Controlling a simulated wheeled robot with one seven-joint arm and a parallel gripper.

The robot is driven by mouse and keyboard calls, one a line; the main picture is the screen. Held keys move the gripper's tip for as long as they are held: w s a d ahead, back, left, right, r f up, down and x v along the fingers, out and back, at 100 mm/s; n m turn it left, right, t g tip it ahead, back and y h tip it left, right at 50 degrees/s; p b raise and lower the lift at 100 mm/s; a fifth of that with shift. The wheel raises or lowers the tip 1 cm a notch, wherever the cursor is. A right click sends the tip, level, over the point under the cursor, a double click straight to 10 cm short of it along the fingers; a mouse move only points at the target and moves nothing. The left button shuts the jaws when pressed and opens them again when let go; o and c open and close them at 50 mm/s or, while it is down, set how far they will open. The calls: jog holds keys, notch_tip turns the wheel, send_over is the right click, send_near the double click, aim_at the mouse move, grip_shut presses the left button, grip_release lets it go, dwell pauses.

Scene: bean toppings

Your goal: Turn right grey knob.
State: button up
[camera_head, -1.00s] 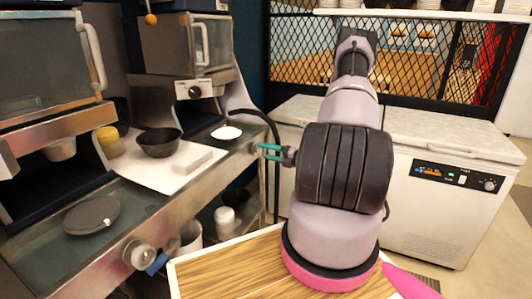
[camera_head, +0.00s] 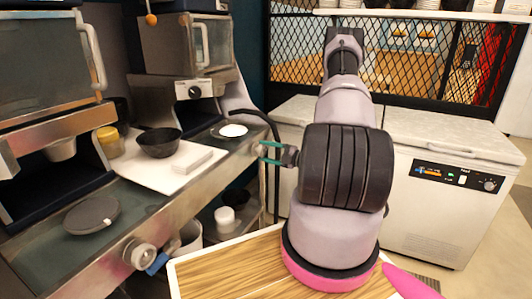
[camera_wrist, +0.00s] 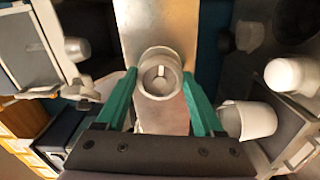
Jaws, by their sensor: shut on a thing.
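The right grey knob (camera_head: 259,150) sits at the far right end of the steel counter front. In the wrist view this round knob (camera_wrist: 160,76) lies between my two teal fingers, with a short pale mark upright near its middle. My gripper (camera_head: 268,152) is shut on the knob from its front, one finger on each side. The contact between fingers and knob is partly hidden in the head view. A second grey knob (camera_head: 144,255) with a blue piece beside it is on the near left part of the counter front.
The counter holds a black bowl (camera_head: 159,142), a yellow-lidded jar (camera_head: 109,143), a white board (camera_head: 150,176) and a dark round disc (camera_head: 92,214). A white freezer (camera_head: 440,220) stands at the right. A wooden-topped surface (camera_head: 225,272) is in front.

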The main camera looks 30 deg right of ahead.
dwell(0.3)
jog(key=o, duration=1.3)
jog(key=shift+o, duration=0.2)
jog(key=shift+s+d, duration=0.1)
jog(key=v, duration=1)
jog(key=shift+s+d, duration=0.2)
